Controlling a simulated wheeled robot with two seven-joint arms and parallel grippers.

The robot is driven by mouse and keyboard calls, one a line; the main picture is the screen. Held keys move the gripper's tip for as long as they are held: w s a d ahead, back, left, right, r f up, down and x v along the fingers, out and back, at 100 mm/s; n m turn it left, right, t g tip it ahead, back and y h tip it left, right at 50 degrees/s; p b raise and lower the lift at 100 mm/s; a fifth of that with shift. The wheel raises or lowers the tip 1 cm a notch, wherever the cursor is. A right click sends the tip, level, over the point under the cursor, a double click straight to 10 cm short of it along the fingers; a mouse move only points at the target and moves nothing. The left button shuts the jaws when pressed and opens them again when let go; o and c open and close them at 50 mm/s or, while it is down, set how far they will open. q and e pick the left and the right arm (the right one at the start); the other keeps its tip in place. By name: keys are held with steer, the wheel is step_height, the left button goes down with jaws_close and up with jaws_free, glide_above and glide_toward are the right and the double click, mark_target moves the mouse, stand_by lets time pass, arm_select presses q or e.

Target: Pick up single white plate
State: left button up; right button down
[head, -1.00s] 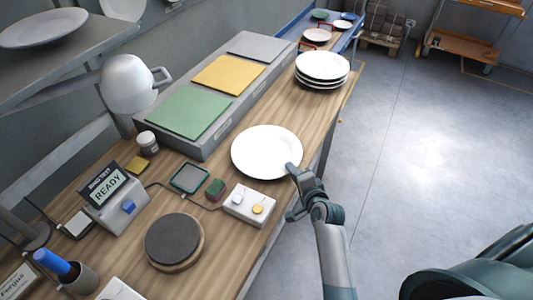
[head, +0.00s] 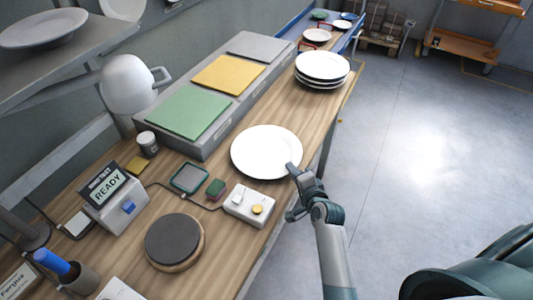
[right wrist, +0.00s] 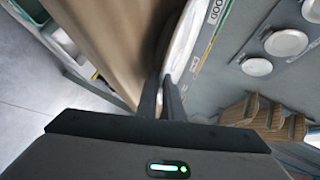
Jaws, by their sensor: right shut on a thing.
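A single white plate (head: 266,151) is at the front edge of the wooden table (head: 222,178), right of the grey block with coloured pads. My right gripper (head: 292,170) is at the plate's near right rim, shut on it. In the right wrist view the two dark fingers (right wrist: 171,92) close together at the white plate (right wrist: 182,45), which shows edge-on. I cannot tell whether the plate is clear of the table. My left gripper is not in view.
A stack of several white plates (head: 322,68) stands farther back on the table. A white control box (head: 249,205) with knobs and a round dark disc (head: 174,240) are nearer. A grey block with green, yellow and grey pads (head: 207,146) runs along the left.

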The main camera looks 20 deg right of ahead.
stand_by(0.4)
steer(key=shift+r, duration=0.1)
steer(key=shift+w+r, duration=0.1)
steer(key=shift+r, duration=0.3)
step_height(320, 180, up, 3)
steer(key=shift+r+b, duration=0.1)
steer(key=shift+b, duration=0.5)
steer(key=s+d+r+b, duration=0.2)
steer(key=s+d+r, duration=0.5)
steer(key=s+d, duration=0.1)
steer(key=shift+d+b, duration=0.2)
steer(key=shift+b, duration=0.2)
